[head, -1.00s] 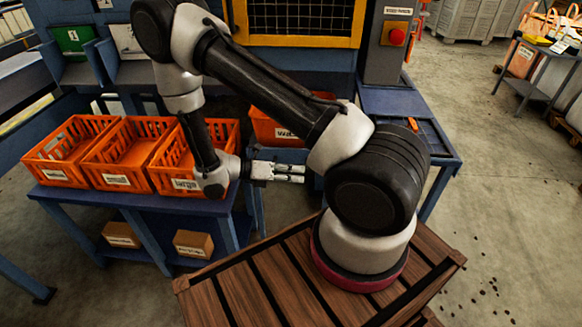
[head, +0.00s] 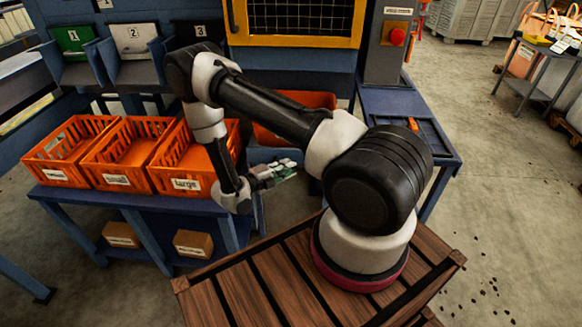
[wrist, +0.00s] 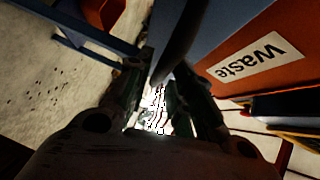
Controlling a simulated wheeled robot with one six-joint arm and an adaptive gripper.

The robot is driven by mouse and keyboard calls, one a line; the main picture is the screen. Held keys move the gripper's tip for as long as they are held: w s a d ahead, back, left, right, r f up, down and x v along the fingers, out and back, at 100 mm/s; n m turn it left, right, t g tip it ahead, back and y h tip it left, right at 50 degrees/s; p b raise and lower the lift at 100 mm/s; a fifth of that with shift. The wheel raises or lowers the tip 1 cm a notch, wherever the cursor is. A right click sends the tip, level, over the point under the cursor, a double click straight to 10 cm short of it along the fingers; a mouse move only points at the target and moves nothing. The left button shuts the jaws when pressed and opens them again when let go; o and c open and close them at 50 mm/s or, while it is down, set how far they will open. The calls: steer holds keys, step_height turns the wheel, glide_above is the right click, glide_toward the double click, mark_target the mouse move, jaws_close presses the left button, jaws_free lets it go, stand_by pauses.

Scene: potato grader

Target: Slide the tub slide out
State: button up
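The orange waste tub (head: 300,101) stands under the yellow-framed machine, partly hidden behind my arm in the head view. Its "Waste" label shows large in the wrist view (wrist: 255,62). A blue panel (head: 268,155), which looks like the front of the tub slide, lies below the tub; it also shows in the wrist view (wrist: 208,42). A dark curved bar (wrist: 178,42), apparently the slide's handle, reaches between the fingertips of my gripper (wrist: 165,82). The fingers stand apart on either side of it; contact is not clear. The gripper also shows in the head view (head: 287,168).
Three orange crates (head: 128,150) stand on the blue bench (head: 140,197) at left. A control post with a red button (head: 397,37) and a blue side table (head: 400,105) stand at right. Slatted wood (head: 250,290) lies around my base. Floor is open at right.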

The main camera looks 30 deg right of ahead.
steer(key=shift+w+d+f, duration=0.15)
steer(key=shift+d, duration=1)
steer(key=shift+c, duration=0.5)
jaws_close()
